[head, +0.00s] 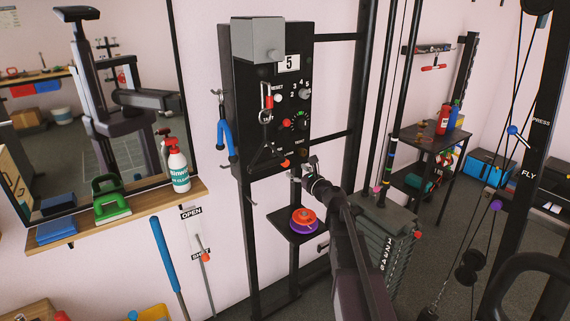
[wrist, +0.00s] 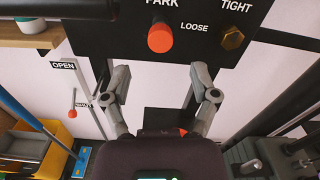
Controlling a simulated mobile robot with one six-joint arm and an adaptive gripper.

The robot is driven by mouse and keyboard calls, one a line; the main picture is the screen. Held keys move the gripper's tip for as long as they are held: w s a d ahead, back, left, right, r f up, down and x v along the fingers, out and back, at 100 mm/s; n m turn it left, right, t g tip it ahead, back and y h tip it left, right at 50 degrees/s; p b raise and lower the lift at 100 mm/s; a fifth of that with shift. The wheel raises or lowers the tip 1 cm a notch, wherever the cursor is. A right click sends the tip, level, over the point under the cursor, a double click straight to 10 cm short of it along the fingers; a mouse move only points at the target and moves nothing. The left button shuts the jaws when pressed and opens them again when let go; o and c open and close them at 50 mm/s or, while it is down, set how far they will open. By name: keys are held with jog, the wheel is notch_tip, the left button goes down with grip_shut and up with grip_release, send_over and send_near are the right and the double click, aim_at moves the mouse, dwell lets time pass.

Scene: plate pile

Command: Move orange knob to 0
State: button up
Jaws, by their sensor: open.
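A black panel (head: 240,120) stands upright at the centre of the head view. An orange-red knob (head: 285,163) sits low on it. In the wrist view this round orange-red knob (wrist: 160,38) lies just below the word PARK, beside LOOSE. No 0 is legible near it. A dial with a grey knob (head: 305,93) and numbers, and a red knob (head: 285,122), are higher up. My gripper (wrist: 161,73) is open and empty, its fingers apart below the orange-red knob in the wrist view. In the head view my gripper (head: 309,168) is right of the knob.
A brass hexagonal knob (wrist: 232,38) is right of the orange-red knob. A small shelf (head: 302,236) with orange and purple discs hangs below the panel. An orange-tipped lever (head: 205,257) is on the OPEN plate at left. A weight stack (head: 385,225) stands at right.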

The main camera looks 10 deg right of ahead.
aim_at(286, 163)
jog(key=x, duration=0.7)
jog(key=shift+w+a, duration=0.1)
jog(key=shift+w, duration=0.1)
